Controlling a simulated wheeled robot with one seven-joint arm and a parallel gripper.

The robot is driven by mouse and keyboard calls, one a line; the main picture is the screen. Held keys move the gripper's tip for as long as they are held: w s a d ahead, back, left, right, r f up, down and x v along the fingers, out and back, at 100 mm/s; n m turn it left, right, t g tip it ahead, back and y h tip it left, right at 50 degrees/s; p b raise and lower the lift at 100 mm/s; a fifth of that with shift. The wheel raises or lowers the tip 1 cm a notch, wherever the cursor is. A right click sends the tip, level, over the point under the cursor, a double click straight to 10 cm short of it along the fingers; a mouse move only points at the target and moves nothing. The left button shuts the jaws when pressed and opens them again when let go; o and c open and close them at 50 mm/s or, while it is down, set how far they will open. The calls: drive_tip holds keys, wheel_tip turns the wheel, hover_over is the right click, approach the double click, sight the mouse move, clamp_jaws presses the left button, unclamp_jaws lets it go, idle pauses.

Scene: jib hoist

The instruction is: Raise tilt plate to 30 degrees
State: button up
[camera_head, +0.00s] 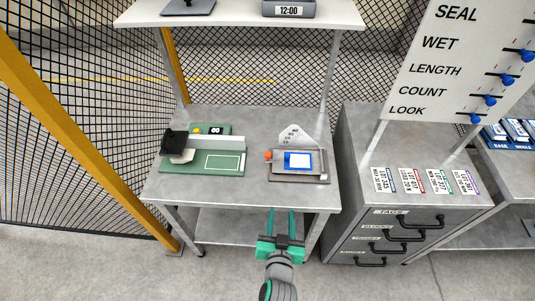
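The tilt plate (283,162) is a grey plate with a blue-edged white rectangle on it, on a grey base (310,180) at the right side of the workbench. It looks flat or nearly flat; the exact angle is too small to read. A white angle scale (291,134) with numbers stands behind it. An orange-red knob (268,155) is at the plate's left edge. My gripper (281,212) has green fingers, which are apart with nothing between them. It is in front of the bench's front edge, below the plate in the picture, and touches nothing that I can see.
A green device (229,168) with a black part sits on the bench's left. A shelf (240,17) with a 12:00 clock (289,9) spans above. A drawer cabinet (362,185) with tags stands right, under a slider board (455,60). The bench (200,194) is bare along its front.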

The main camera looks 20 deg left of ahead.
sight(268, 155)
drive_tip(key=w+a+r+n+y, duration=0.1)
drive_tip(key=w+a+r, duration=0.1)
drive_tip(key=w, duration=0.1)
drive_tip(key=w+a+r+n+g+y, duration=0.1)
drive_tip(key=w+r, duration=0.1)
drive_tip(key=w, duration=0.2)
drive_tip(key=w+a+r+n+y, duration=0.1)
drive_tip(key=w+a+r+n, duration=0.1)
drive_tip(key=w+r, duration=0.1)
drive_tip(key=shift+w+a+g, duration=0.2)
drive_tip(key=shift+a+g, duration=0.1)
drive_tip(key=shift+g, duration=0.1)
drive_tip(key=shift+n+y, duration=0.3)
drive_tip(key=x, duration=1.1)
drive_tip(key=shift+w+a+r, duration=0.15)
drive_tip(key=shift+a+r, duration=0.05)
drive_tip(key=shift+r, duration=0.15)
drive_tip(key=shift+c, duration=0.5)
clamp_jaws()
